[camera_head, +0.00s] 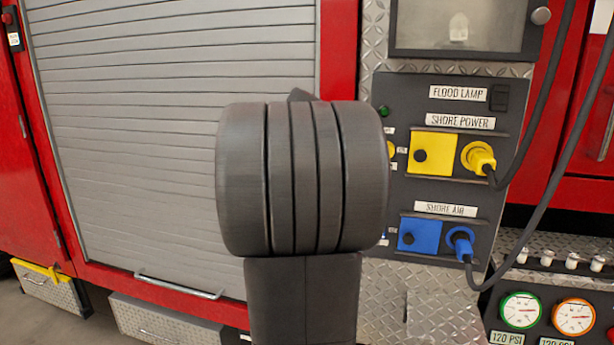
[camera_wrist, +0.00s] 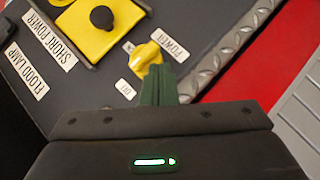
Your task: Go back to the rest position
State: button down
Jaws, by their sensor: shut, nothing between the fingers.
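My gripper (camera_wrist: 158,88) shows in the wrist view as green fingers, shut together and empty. The fingertips point at a yellow knob (camera_wrist: 147,58) beside a "POWER" label; I cannot tell whether they touch it. In the head view my dark arm stands in front of the panel (camera_head: 455,190) and hides the gripper. Only the edge of the yellow knob (camera_head: 391,149) shows there, right of the arm.
The panel carries a yellow "SHORE POWER" socket with its plug (camera_head: 478,157) in, and a blue "SHORE AIR" socket with its plug (camera_head: 460,243) in. Black cables (camera_head: 560,170) hang at the right. Gauges (camera_head: 520,311) sit lower right. A grey roller shutter (camera_head: 170,130) is at left.

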jog(key=m+y+p, duration=0.1)
jog(key=y+p, duration=0.1)
jog(key=p, duration=0.1)
jog(key=d+r+m+y+p, duration=0.1)
jog(key=p, duration=0.2)
jog(key=r+m+y+p, duration=0.1)
jog(key=y+p, duration=0.1)
jog(key=p, duration=0.1)
jog(key=shift+s+d+t+y, duration=0.2)
jog(key=shift+d+t+y, duration=0.1)
dwell(0.4)
